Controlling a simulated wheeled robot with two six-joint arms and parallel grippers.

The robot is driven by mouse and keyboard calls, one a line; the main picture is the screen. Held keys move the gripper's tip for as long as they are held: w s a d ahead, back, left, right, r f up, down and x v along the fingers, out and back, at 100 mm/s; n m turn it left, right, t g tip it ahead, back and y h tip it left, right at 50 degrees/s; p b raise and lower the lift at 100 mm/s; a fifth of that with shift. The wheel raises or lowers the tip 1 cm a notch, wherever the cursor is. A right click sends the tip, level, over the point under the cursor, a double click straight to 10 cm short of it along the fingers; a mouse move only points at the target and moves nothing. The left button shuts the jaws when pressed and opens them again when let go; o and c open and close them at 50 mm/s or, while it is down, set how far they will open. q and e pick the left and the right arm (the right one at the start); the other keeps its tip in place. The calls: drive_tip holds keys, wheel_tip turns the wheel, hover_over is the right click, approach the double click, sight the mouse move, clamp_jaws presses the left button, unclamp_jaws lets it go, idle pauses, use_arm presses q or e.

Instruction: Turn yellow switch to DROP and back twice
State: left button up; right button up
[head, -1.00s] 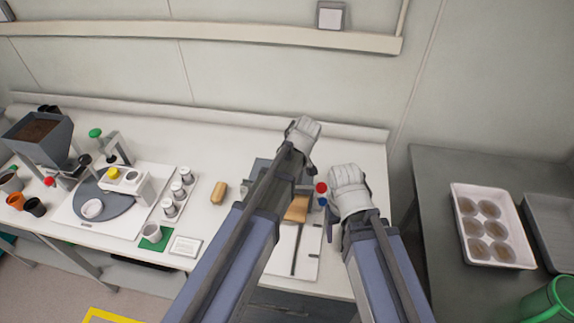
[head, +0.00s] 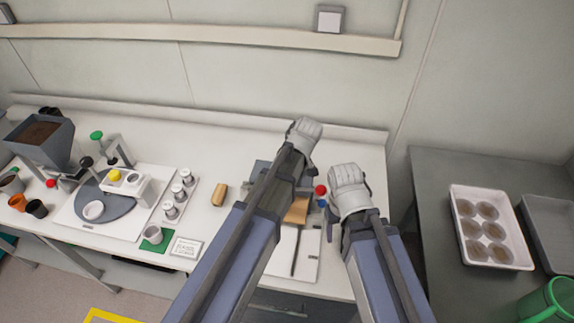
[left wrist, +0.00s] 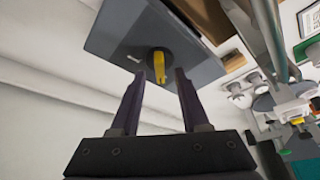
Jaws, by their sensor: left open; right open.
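The yellow switch (left wrist: 158,66) is a yellow bar on a round dark base, set on a grey box (left wrist: 115,38). In the left wrist view my left gripper (left wrist: 160,74) is open, with one finger on each side of the switch's near end. I cannot tell whether either finger touches it. In the head view the grey box (head: 261,166) shows only partly behind my left arm, and the switch is hidden. Its DROP label cannot be read. My right gripper (head: 348,190) is open and empty, right of the box.
A red knob (head: 321,189) sits between my two arms, close to the right gripper. A tan block (head: 219,194) lies left of the box. A white tray of several brown discs (head: 489,202) is on the right-hand table. The bench behind the grippers is clear.

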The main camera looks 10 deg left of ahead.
use_arm(q)
drive_tip(key=p+v, duration=0.5)
drive_tip(key=v, duration=0.1)
drive_tip(key=shift+r, duration=0.3)
use_arm(e)
wheel_tip(320, 180, up, 6)
use_arm(q)
drive_tip(key=shift+s+f, duration=0.1)
